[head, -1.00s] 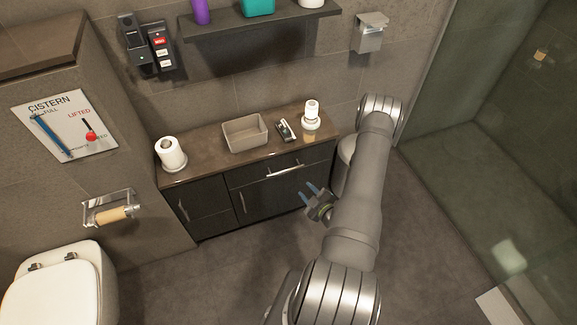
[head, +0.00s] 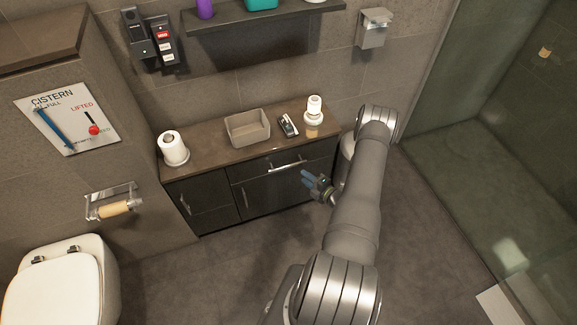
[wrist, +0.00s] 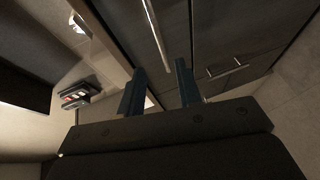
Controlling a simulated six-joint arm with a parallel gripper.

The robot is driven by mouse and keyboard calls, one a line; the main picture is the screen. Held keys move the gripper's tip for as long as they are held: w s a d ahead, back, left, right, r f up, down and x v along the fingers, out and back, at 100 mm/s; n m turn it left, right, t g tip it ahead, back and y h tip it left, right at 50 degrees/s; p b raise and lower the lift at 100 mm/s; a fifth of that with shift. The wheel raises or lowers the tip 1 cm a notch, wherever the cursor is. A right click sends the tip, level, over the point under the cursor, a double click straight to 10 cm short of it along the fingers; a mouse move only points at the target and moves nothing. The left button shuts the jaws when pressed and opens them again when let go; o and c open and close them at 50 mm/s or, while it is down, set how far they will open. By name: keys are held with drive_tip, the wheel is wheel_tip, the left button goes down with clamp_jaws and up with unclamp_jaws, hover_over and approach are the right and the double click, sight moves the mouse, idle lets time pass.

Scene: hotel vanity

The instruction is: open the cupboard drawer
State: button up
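The dark cupboard (head: 213,196) stands against the wall. Its drawer, at the upper right of the front, is shut and has a long horizontal metal bar handle (head: 288,166). The handle also shows in the wrist view (wrist: 157,38), ahead of my fingers. My gripper (head: 308,179) is in front of the cupboard, a little right of and below the drawer handle. In the wrist view my gripper (wrist: 160,82) has its two blue-grey fingers apart with nothing between them. The fingertips look clear of the handle.
The countertop holds a paper roll (head: 172,148), a beige box (head: 247,128), a small dark item (head: 288,125) and a white-topped bottle (head: 313,110). Door handles (head: 185,204) sit left of and below the drawer. A shelf (head: 262,17) hangs above. The floor in front is clear.

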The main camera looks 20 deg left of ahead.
drive_tip(key=x, duration=1.1)
clamp_jaws()
